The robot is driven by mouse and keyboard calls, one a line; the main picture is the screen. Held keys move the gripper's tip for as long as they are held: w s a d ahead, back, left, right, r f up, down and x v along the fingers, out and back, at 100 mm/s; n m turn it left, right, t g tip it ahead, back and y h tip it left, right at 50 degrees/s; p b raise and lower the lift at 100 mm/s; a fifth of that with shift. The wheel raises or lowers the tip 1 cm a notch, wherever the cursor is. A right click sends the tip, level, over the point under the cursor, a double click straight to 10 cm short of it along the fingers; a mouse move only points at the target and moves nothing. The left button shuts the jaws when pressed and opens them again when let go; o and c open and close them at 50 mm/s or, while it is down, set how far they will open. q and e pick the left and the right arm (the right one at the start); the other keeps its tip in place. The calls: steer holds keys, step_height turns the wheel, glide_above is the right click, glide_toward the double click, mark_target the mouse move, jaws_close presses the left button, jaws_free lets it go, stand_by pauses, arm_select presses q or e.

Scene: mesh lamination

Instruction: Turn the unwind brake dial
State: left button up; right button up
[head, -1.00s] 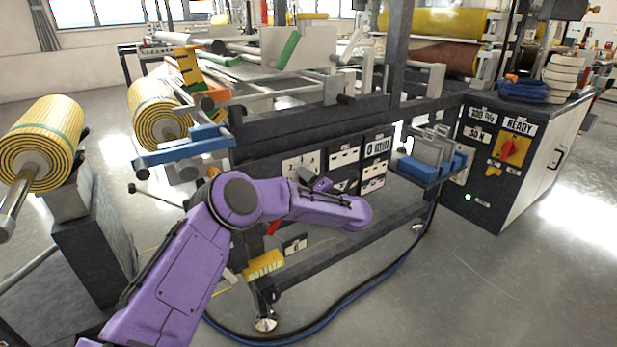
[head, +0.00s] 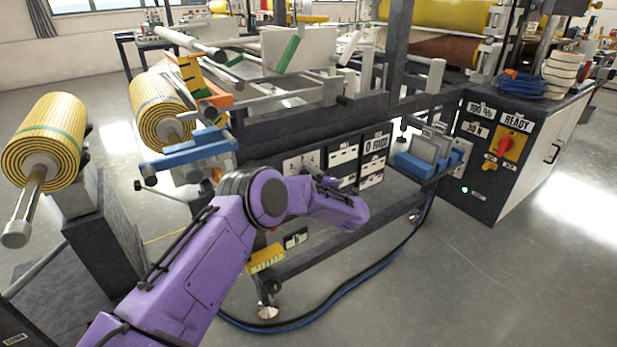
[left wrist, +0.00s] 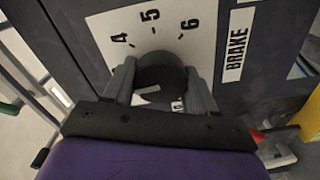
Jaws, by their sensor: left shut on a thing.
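The brake dial (left wrist: 158,72) is a dark round knob in the left wrist view. In the head view my purple left arm reaches to the machine's front panel, near the white scale plate (head: 301,162), and hides the dial. My right gripper is out of view.
A yellow striped roll (head: 45,140) stands at the left, with another (head: 158,108) on the machine. Blue bars (head: 185,155) jut out above my arm. A control cabinet (head: 485,165) stands at the right. Cables run along the floor, which is clear at the front right.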

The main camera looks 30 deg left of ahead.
arm_select(q)
steer(key=shift+f+m, duration=0.1)
steer(key=shift+m, duration=0.3)
steer(key=o, duration=1)
steer(key=v, duration=1)
steer(key=shift+s+d+p, duration=0.15)
steer(key=shift+d+p, duration=0.1)
steer(key=shift+p, duration=0.1)
